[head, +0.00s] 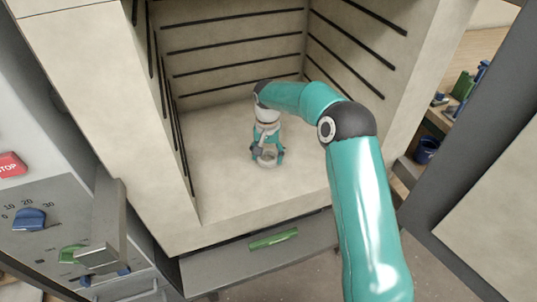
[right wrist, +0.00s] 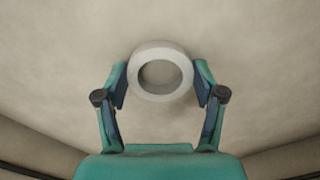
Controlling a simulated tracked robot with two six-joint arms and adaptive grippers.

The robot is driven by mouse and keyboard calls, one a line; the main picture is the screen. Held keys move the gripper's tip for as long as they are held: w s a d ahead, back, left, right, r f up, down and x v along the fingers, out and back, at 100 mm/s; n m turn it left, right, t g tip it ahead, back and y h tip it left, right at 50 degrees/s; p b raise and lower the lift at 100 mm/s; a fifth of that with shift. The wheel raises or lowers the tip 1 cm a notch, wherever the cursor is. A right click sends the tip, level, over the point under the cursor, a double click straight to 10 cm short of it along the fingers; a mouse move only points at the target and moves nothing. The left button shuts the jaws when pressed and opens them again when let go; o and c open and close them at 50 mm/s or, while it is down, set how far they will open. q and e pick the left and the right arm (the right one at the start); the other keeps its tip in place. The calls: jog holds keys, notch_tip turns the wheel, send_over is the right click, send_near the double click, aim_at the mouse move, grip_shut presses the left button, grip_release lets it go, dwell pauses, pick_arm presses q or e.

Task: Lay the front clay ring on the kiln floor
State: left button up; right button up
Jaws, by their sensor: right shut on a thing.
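The pale clay ring (head: 266,164) is inside the kiln, low over the kiln floor (head: 222,182) near its middle. My right gripper (head: 267,158) points down and is shut on the ring from both sides. In the right wrist view the ring (right wrist: 160,48) sits between the two fingertips (right wrist: 160,84), with its round hole facing the camera. The kiln floor (right wrist: 60,60) shows behind it. I cannot tell whether the ring touches the floor. My left gripper is not in view.
The kiln walls (head: 235,65) carry dark heating rods (head: 238,46). Bare floor lies around the ring. A control panel with a red stop button (head: 10,165) is at the left. A blue bucket (head: 426,150) stands outside at the right.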

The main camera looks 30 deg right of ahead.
jog(key=o, duration=1.1)
jog(key=shift+o, duration=0.2)
notch_tip(320, 180, up, 12)
jog(key=shift+p, duration=0.45)
